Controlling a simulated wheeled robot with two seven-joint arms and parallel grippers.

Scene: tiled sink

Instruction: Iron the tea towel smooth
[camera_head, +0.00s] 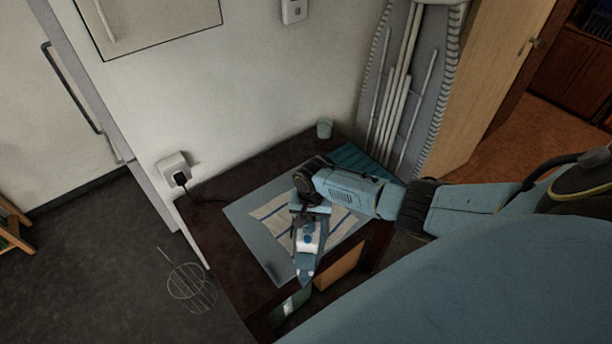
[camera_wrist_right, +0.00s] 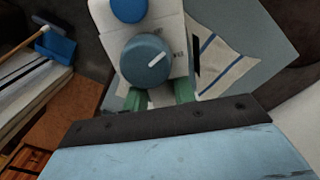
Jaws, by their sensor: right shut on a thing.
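The tea towel (camera_head: 270,211), cream with blue stripes, lies on a grey-blue mat (camera_head: 240,215) on the dark table. It also shows in the right wrist view (camera_wrist_right: 226,62), partly hidden by the iron. The iron (camera_head: 308,241) is white and blue, with a blue dial in the right wrist view (camera_wrist_right: 148,62). My right gripper (camera_wrist_right: 160,95) is shut on the iron, its green fingers at the iron's body. The iron is over the towel and the mat's near part; I cannot tell whether it touches the cloth. My left gripper is not in view.
A wall socket (camera_head: 174,168) with a plug and dark cord is at the table's left. An ironing board (camera_head: 410,85) leans on the wall.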

